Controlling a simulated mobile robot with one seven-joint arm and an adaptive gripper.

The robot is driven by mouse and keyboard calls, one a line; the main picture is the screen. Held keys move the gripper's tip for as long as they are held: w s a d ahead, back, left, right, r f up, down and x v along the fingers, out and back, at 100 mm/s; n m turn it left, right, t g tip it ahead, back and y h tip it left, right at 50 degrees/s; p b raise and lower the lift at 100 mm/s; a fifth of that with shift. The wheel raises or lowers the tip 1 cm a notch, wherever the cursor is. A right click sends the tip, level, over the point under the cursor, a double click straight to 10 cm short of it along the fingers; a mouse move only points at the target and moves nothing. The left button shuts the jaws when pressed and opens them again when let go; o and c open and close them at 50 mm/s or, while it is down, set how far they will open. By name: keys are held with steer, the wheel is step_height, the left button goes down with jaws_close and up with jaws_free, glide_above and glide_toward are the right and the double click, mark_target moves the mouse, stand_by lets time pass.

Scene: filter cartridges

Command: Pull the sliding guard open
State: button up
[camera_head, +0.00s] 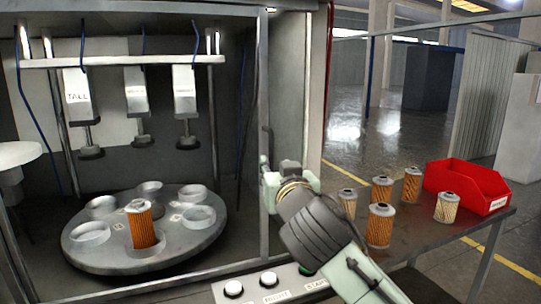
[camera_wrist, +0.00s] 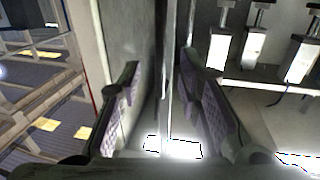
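The guard's upright grey frame edge (camera_head: 263,70) stands at the right of the machine's front opening. A dark vertical handle (camera_head: 267,143) shows on it just above my gripper (camera_head: 268,178). In the wrist view my gripper (camera_wrist: 162,95) is open, its two padded fingers apart on either side of a thin upright bar (camera_wrist: 165,60). Clear space shows between the fingers and the bar. I cannot tell whether the guard has a clear pane across the opening. The handle's lower part is hidden behind my gripper.
Inside the machine, a round turntable (camera_head: 95,262) has several cups, one holding an orange filter cartridge (camera_head: 141,226). Press heads (camera_head: 135,92) hang above. A button panel (camera_head: 268,284) sits below my arm. Several cartridges (camera_head: 380,225) and a red bin (camera_head: 465,182) stand on the right table.

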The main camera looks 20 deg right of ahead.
mark_target(272, 160)
steer(key=w, duration=0.2)
steer(key=w+p, duration=0.1)
steer(key=w, duration=0.1)
steer(key=w+d, duration=0.1)
steer(key=w, duration=0.1)
steer(key=shift+w+p, duration=0.3)
jaws_close()
stand_by(0.5)
